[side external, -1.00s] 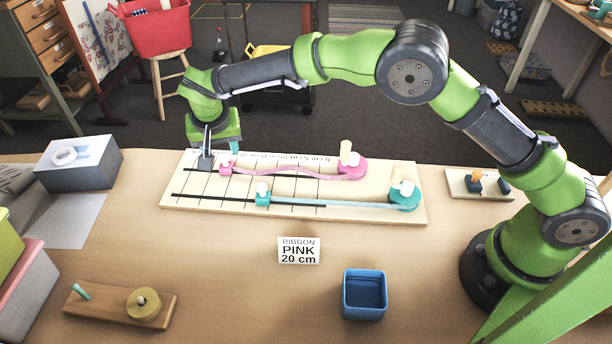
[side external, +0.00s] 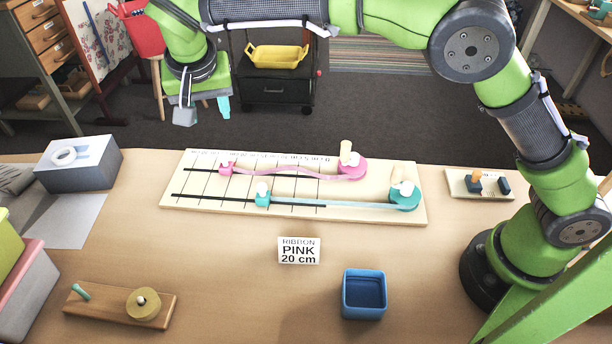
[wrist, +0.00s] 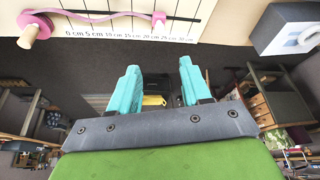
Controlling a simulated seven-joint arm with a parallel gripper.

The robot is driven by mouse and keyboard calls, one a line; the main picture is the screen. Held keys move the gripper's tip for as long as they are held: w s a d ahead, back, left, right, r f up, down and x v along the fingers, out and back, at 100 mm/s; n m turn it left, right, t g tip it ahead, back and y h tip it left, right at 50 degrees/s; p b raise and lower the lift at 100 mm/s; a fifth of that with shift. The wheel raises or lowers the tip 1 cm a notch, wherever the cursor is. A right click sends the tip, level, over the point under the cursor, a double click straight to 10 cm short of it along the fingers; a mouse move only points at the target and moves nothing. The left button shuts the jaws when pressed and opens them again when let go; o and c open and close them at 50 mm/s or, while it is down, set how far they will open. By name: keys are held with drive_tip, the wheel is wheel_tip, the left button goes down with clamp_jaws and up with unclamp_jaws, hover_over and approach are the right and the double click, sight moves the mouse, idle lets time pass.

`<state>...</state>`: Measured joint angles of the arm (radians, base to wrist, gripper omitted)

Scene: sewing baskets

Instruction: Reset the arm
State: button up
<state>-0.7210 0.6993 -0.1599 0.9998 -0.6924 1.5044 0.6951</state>
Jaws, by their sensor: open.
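My gripper (side external: 223,105) is raised in the air beyond the far left edge of the measuring board (side external: 180,210). Its teal fingers are apart and empty in the wrist view (wrist: 159,66). On the board, a pink ribbon (side external: 290,171) runs between a pink slider (side external: 226,168) on the left and a pink spool (side external: 352,168) on the right. The pink slider seems to sit near the 20 cm line. A teal slider (side external: 262,196) and teal spool (side external: 405,199) lie on the nearer track. A card (side external: 299,251) reads "RIBBON PINK 20 cm".
A blue bin (side external: 364,294) stands at the front. A grey box (side external: 80,165) is at the left, a wooden stand (side external: 120,305) at front left, a small tray (side external: 455,185) at the right. The air around my gripper looks clear.

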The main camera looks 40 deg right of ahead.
drive_tip(key=s+d+r+t+y, duration=0.1)
drive_tip(key=s+d+y, duration=0.1)
drive_tip(key=s+d, duration=1)
drive_tip(key=s+d+r+n+t+y, duration=0.1)
drive_tip(key=s+d+r+t+y, duration=0.1)
drive_tip(key=s+d, duration=1.1)
drive_tip(key=shift+s+r, duration=0.2)
drive_tip(key=shift+s, duration=0.25)
